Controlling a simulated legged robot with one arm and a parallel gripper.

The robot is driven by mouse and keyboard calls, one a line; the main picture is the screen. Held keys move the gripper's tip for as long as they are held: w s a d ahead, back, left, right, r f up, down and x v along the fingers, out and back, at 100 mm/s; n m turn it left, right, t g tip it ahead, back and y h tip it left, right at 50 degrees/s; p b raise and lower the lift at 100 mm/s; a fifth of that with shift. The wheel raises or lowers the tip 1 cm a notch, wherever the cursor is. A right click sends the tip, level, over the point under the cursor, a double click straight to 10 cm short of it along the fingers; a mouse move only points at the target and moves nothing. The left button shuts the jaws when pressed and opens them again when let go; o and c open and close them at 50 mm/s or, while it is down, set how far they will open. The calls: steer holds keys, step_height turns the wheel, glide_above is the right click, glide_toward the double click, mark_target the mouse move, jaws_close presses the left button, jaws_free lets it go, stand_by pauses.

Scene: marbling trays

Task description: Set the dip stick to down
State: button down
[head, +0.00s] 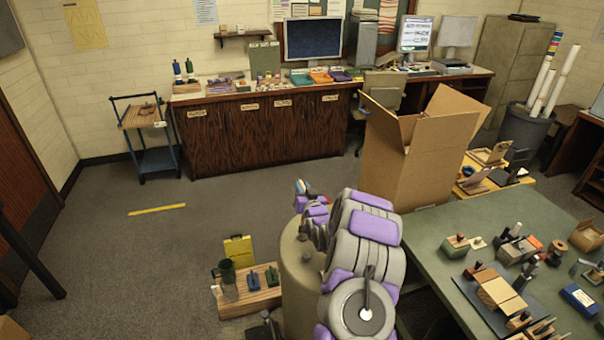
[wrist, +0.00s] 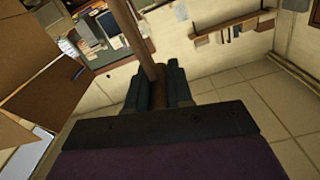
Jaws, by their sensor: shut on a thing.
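In the wrist view, my gripper (wrist: 156,88) is shut on a brown wooden stick (wrist: 146,42), seemingly the dip stick. The stick passes between the two dark fingers and runs up, leaning slightly left, out of the top of the picture. Its lower end sits low between the fingers, and what it is fixed to cannot be seen. In the head view, my purple and grey arm reaches forward beside a beige round drum (head: 298,285). The stick cannot be made out there, and the arm hides much of the area around my gripper.
A tall open cardboard box (head: 415,165) stands right of my arm. A green table (head: 480,225) with several tools is at the right. A low wooden platform (head: 262,300) with small items lies left of the drum. The grey floor (head: 130,250) at left is mostly clear.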

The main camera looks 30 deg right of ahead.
step_height(320, 180, down, 7)
steer(key=shift+r+b, duration=0.2)
steer(key=shift+b, duration=0.15)
steer(key=shift+d, duration=0.1)
steer(key=c, duration=1)
jaws_free()
steer(key=shift+s, duration=0.1)
steer(key=p+v, duration=0.1)
steer(key=v, duration=1.6)
steer(key=shift+s+d+f, duration=0.1)
